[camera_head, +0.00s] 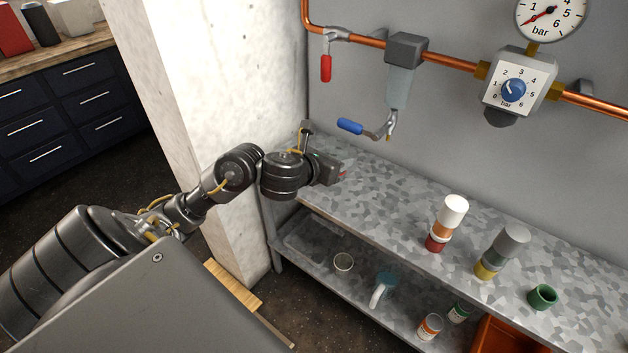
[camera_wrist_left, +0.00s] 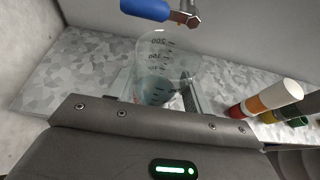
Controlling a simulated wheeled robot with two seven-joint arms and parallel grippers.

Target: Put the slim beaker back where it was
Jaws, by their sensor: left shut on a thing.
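The slim beaker (camera_wrist_left: 167,62) is clear, with dark graduation marks, and shows in the left wrist view just beyond my gripper's housing. My left gripper (camera_head: 338,172) is over the far left end of the metal bench top (camera_head: 385,200) and is shut on the beaker. In the head view I cannot make out the beaker, which is hidden or too transparent at the gripper. I cannot tell whether its base touches the bench. My right gripper is in neither view.
A blue-handled valve (camera_head: 350,127) hangs close above the gripper. A white-topped stack (camera_head: 447,222), a grey-topped stack (camera_head: 502,250) and a green cup (camera_head: 542,297) stand to the right. The bench between gripper and stacks is clear.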

